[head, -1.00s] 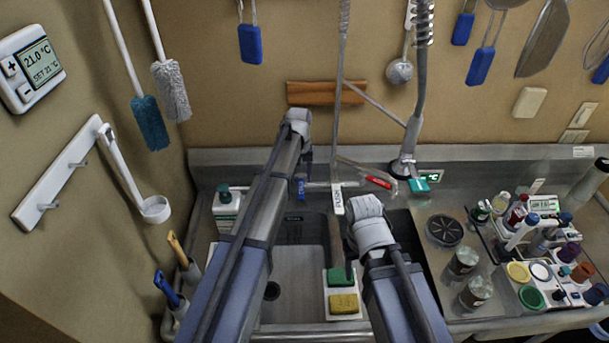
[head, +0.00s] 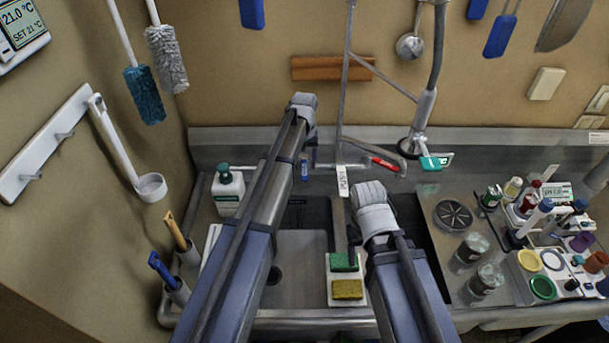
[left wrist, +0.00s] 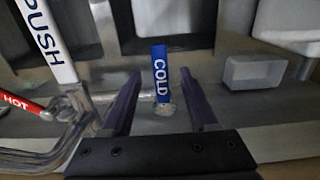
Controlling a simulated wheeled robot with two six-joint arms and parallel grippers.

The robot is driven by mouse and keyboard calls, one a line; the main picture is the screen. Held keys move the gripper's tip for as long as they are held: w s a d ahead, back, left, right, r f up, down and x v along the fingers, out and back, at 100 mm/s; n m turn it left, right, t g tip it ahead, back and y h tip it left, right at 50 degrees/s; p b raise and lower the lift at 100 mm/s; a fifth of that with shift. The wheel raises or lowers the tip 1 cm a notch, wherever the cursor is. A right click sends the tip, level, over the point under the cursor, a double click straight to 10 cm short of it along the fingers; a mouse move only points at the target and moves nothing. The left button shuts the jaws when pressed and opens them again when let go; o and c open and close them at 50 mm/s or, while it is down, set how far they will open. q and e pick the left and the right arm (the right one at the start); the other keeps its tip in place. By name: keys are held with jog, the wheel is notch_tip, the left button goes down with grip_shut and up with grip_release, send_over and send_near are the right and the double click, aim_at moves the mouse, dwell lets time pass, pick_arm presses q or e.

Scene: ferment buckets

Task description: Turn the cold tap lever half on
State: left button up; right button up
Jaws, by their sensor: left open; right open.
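The cold tap lever (head: 304,170) is blue. In the left wrist view the lever (left wrist: 161,72) carries the word COLD and stands between my two open fingers, with a gap on each side. My left gripper (head: 307,156) is over the lever, mostly hidden by its own wrist in the head view; its fingers show clearly in the left wrist view (left wrist: 161,100). The red hot lever (head: 385,164) is to the right, and reads HOT in the left wrist view (left wrist: 20,102). My right gripper (head: 351,255) is low over the sink, largely hidden behind its wrist, near the sponges.
A white PUSH lever (head: 342,181) stands between the hot and cold levers. A soap bottle (head: 228,190) stands left of my left arm. Jars and bottles crowd the right counter.

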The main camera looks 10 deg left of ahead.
aim_at(304, 173)
pick_arm(q)
notch_tip(304, 173, down, 4)
jog(key=shift+r+b, duration=0.25)
jog(key=shift+b, duration=0.9)
pick_arm(e)
notch_tip(304, 173, down, 3)
jog(key=shift+f, duration=0.2)
pick_arm(q)
jog(key=shift+r, duration=0.1)
grip_shut()
